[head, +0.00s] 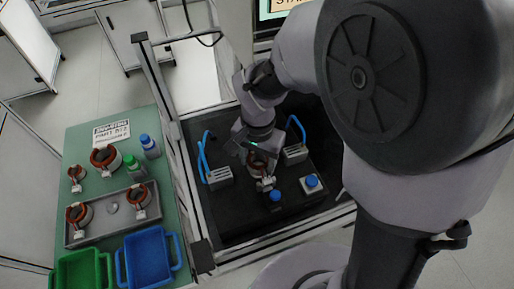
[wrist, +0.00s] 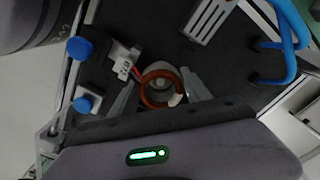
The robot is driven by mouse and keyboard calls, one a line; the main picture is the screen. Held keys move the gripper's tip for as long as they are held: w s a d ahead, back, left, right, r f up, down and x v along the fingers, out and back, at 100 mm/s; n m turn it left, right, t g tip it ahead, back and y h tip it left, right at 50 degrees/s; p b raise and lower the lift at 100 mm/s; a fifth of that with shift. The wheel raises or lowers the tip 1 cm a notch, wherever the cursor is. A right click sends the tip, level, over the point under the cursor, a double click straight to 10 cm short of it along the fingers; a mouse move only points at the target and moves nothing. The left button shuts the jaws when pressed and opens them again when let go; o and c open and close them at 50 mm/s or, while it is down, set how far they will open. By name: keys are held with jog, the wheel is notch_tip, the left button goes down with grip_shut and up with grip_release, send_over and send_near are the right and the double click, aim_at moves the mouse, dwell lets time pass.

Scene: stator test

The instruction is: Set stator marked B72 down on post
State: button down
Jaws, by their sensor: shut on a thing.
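My gripper (head: 259,150) is over the black test bench and shut on a stator (head: 258,164), a grey ring body with a copper-coloured winding. In the wrist view the stator (wrist: 147,91) sits between the two fingers (wrist: 158,97). Red leads run from it to a white tag (wrist: 122,69), whose marking is too small to read surely. A pale round shape shows inside the ring; I cannot tell whether it is the post. The post is otherwise hidden by the stator and gripper, so I cannot tell whether they touch.
Grey blocks with blue tubes (head: 219,178) (head: 295,154) flank the stator. Blue buttons (head: 275,195) (head: 312,181) stand in front on the bench (head: 240,222). At left, a green table (head: 82,142) holds other stators (head: 105,158), a tray (head: 112,229), bottles (head: 149,147) and bins (head: 148,258).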

jog(key=shift+f, duration=0.1)
jog(key=shift+f+b, duration=0.5)
jog(key=shift+b, duration=0.05)
jog(key=shift+c, duration=2.1)
grip_release()
notch_tip(320, 180, up, 18)
jog(key=p, duration=0.7)
jog(key=shift+f, duration=0.2)
